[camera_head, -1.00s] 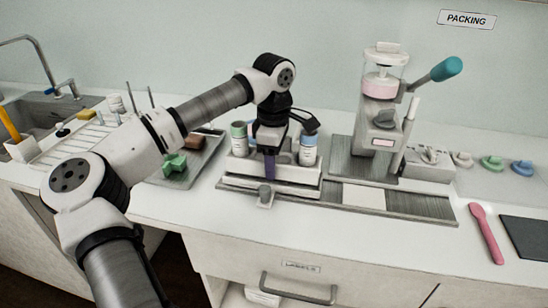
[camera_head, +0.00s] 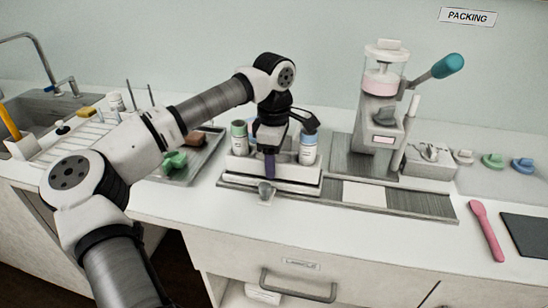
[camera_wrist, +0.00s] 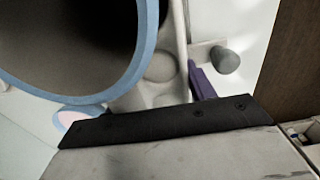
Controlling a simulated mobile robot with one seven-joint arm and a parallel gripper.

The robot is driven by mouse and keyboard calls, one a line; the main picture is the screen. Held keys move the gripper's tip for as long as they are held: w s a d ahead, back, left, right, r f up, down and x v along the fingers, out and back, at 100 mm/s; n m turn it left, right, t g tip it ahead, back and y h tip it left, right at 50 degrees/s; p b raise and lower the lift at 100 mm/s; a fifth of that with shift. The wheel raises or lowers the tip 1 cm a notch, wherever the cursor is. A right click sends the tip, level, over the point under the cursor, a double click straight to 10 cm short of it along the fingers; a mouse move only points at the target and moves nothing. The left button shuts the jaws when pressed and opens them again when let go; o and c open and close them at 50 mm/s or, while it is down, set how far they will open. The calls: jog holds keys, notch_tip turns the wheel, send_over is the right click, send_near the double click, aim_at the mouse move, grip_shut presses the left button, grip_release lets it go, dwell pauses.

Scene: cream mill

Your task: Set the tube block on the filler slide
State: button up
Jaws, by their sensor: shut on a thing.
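The tube block (camera_head: 240,166) is a pale block bearing a green-topped tube (camera_head: 239,138) and a blue-topped tube (camera_head: 308,149). It sits over the left end of the filler slide (camera_head: 420,205), a long grey rail. My gripper (camera_head: 270,168) points down at the middle of the block, between the tubes, and is shut on it. A purple finger shows against the block's front; the grip itself is mostly hidden. In the wrist view a blue rim (camera_wrist: 150,35) fills the upper left. The block (camera_wrist: 158,92) shows a round recess there. I cannot tell whether the block is fully seated.
A grey knob (camera_head: 265,188) sticks out at the rail's front. A filler machine (camera_head: 380,120) with a teal-tipped lever (camera_head: 447,66) stands right of the block. A tray (camera_head: 205,155) with a green piece lies left. A pink spoon (camera_head: 487,231) lies at right.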

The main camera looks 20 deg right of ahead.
jog(key=shift+f+b, duration=0.35)
jog(key=shift+f, duration=0.25)
dwell(1.5)
jog(key=o, duration=1.4)
jog(key=shift+c, duration=0.2)
jog(key=shift+f, duration=0.1)
jog(key=shift+r+p, duration=2.15)
jog(key=shift+r, duration=1)
